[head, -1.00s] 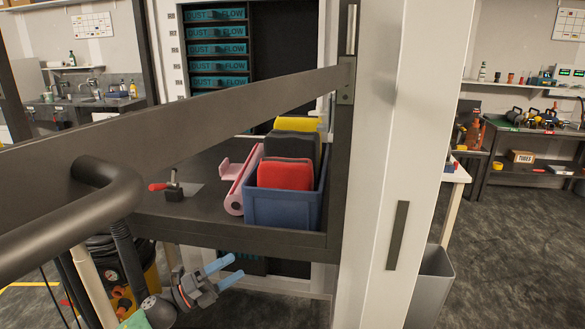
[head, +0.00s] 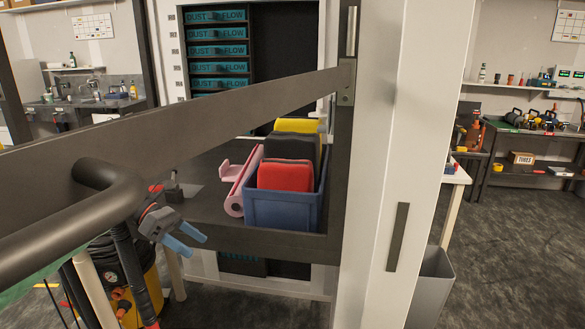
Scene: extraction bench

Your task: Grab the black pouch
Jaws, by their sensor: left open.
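The black pouch (head: 291,149) stands in a blue bin (head: 283,210) on the dark bench. It sits between a red pouch (head: 285,176) in front and a yellow pouch (head: 299,125) behind; its lower part is hidden by the red one. My left gripper (head: 198,243), with blue fingertips, is open and empty. It shows in front of the bench's front edge, left of and lower than the bin, well apart from the pouches. My right gripper is not in view.
A pink roll-like object (head: 240,188) lies just left of the bin. A dark sloping bar (head: 210,108) crosses the view in front of the bench. A white post (head: 385,160) stands right of the bin. A red-handled clamp (head: 172,188) sits on the bench's left.

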